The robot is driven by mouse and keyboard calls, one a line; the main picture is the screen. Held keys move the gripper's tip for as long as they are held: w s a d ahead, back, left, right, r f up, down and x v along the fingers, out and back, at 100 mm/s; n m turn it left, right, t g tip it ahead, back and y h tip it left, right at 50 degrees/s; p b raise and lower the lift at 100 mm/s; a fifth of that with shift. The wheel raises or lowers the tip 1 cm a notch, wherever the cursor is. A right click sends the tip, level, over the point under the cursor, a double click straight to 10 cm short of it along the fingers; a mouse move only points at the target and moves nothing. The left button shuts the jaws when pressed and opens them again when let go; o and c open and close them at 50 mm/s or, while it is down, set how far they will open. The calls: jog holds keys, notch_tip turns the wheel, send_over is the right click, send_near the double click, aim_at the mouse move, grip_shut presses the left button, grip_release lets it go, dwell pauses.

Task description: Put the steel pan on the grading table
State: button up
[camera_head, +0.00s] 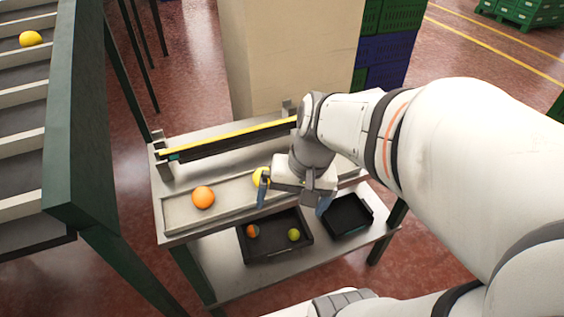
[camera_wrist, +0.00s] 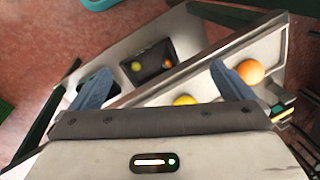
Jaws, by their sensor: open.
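The grading table (camera_head: 168,230) stands below my arm. A shallow pale metal trough or pan (camera_head: 230,206) lies along its top; I cannot tell whether it is the steel pan or part of the table. An orange (camera_head: 203,197) sits in it and also shows in the wrist view (camera_wrist: 251,71). A yellow fruit (camera_head: 260,176) sits there, partly hidden by my gripper (camera_head: 292,202); it also shows in the wrist view (camera_wrist: 184,100). My gripper is open and empty, pointing down over the table's front edge. No other steel pan is clear.
On the lower shelf stand a black tray (camera_head: 268,259) with an orange and a green fruit, and an empty-looking black tray (camera_head: 348,231). A yellow-edged bar (camera_head: 230,135) runs along the table's back. A green-framed conveyor (camera_head: 85,130) stands left; crates (camera_head: 385,50) stand behind.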

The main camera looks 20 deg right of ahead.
jog(key=r+n+t+h, duration=0.2)
jog(key=n, duration=0.1)
jog(key=shift+d+r+n, duration=0.3)
jog(key=shift+d+r, duration=0.1)
